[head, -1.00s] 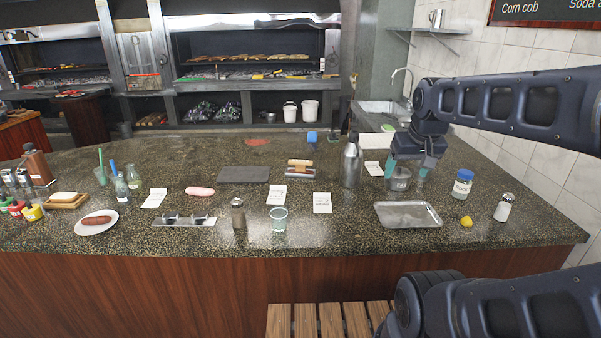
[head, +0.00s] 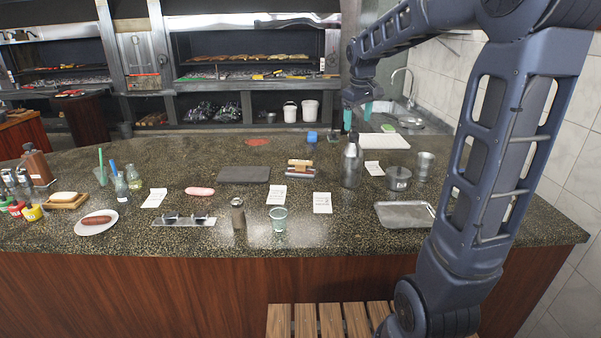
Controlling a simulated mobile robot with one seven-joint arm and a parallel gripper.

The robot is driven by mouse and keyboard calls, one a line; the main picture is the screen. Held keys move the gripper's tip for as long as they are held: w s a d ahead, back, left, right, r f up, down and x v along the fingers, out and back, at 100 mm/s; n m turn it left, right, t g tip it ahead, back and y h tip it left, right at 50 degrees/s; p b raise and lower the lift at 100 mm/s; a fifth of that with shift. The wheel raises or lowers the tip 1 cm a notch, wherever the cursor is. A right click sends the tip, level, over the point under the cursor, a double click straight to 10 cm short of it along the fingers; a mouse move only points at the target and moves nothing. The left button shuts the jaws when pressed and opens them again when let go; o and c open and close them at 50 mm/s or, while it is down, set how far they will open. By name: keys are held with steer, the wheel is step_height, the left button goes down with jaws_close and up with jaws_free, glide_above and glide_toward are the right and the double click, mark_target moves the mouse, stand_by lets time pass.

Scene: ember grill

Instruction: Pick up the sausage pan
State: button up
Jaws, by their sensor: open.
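A white plate (head: 80,229) with a brown sausage (head: 97,220) on it rests at the left front of the speckled counter. A shallow metal tray (head: 400,222) lies empty at the right front, its right end hidden by my arm. I see no other pan clearly, and cannot tell which of these is the sausage pan. My gripper (head: 358,116) is open and empty, with teal fingers pointing down. It appears above the back right of the counter, in the picture above the steel bottle, far from the plate.
A steel bottle (head: 352,163), a clear lidded tub (head: 398,179) and a metal cup (head: 424,166) stand at the right. A dark board (head: 244,175), a pepper grinder (head: 238,213) and a glass (head: 279,220) occupy the middle. The back left of the counter is clear.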

steer(key=w+a+f+n+g, duration=0.15)
steer(key=w+a+f, duration=0.25)
steer(key=w, duration=0.4)
steer(key=w+a+f+n, duration=0.3)
steer(key=w+a, duration=0.2)
steer(key=w, duration=0.3)
steer(key=n+h, duration=0.1)
steer(key=n, duration=0.3)
glide_toward(301, 164)
steer(key=shift+w+a+f+g, duration=0.1)
steer(key=shift+w+f+g, duration=0.15)
steer(key=shift+w+f, duration=0.25)
steer(key=shift+w+a+f+g, duration=0.2)
steer(key=shift+w+f, duration=0.1)
steer(key=shift+w, duration=0.4)
steer(key=shift+w+f, duration=0.1)
steer(key=shift+f, duration=0.35)
steer(key=f, duration=0.4)
steer(key=shift+d+f, duration=0.4)
steer(key=shift+s+d+f, duration=0.15)
steer(key=shift+d+f, duration=0.05)
steer(key=shift+f, duration=0.7)
steer(key=shift+s+d+f, duration=0.15)
steer(key=shift+f, duration=0.7)
steer(key=shift+s+d+f, duration=0.15)
steer(key=shift+d+f, duration=0.05)
steer(key=shift+f, duration=0.7)
steer(key=c, duration=1.3)
steer(key=shift+r, duration=0.15)
